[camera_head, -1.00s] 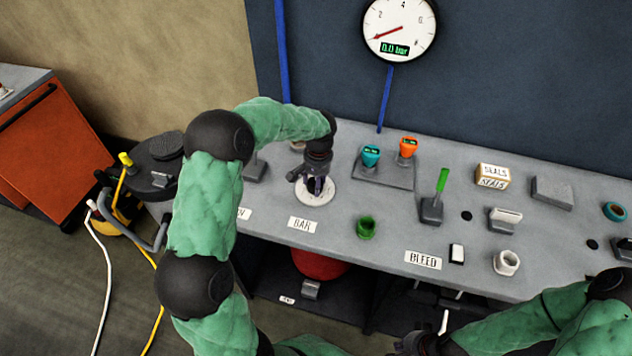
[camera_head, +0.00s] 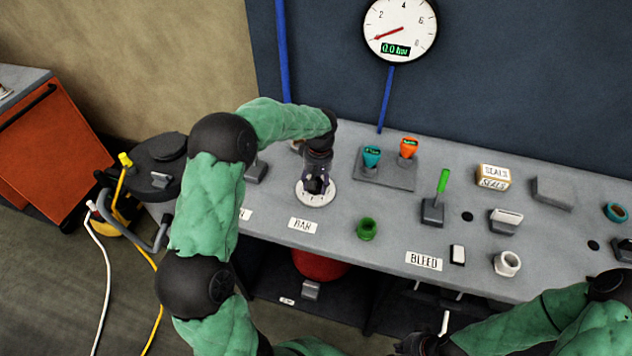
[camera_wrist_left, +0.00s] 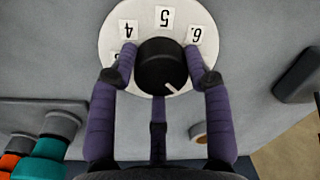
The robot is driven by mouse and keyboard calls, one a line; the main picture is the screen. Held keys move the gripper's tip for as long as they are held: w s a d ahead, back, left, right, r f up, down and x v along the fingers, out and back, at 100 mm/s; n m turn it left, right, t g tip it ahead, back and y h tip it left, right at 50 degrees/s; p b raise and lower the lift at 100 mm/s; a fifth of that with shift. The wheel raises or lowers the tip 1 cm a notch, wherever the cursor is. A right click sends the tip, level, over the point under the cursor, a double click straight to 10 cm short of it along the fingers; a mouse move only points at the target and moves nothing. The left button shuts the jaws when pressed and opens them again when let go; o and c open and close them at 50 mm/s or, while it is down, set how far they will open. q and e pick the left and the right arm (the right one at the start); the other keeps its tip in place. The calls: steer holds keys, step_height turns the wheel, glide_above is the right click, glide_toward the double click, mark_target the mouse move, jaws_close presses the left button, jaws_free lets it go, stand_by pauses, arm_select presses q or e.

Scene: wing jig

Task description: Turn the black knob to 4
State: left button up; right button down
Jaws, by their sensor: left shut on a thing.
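The black knob (camera_wrist_left: 160,66) sits on a round white dial (camera_head: 304,197) by the BAR label. In the left wrist view the dial's 4, 5 and 6 show upside down beyond the knob. The knob's pale mark points to the lower right, away from these numbers. My left gripper (camera_wrist_left: 158,80) has its fingers on both sides of the knob and is shut on it. In the head view this gripper and wrist hide most of the knob. My right gripper (camera_head: 424,342) is at the bottom edge, dark and partly cut off, away from the knob.
The wall gauge (camera_head: 400,29) reads 0.0 bar. Teal (camera_head: 371,157) and orange (camera_head: 408,147) knobs stand on a plate right of the dial. A green ring (camera_head: 366,228) and a green-handled lever (camera_head: 438,195) are farther right. Bare bench lies around the BAR label (camera_head: 303,225).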

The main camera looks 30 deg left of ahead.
mark_target(319, 183)
arm_select(q)
steer(key=shift+s+d+f, duration=0.25)
steer(key=shift+s+f, duration=0.1)
steer(key=o, duration=1.1)
steer(key=shift+o, duration=0.2)
steer(key=shift+w+r, duration=0.1)
steer(key=shift+r, duration=0.1)
steer(key=shift+w+r, duration=0.1)
steer(key=shift+r, duration=0.25)
step_height(319, 183, up, 11)
steer(key=shift+w+d+r, duration=0.15)
steer(key=shift+w+d, duration=0.05)
steer(key=shift+w, duration=0.05)
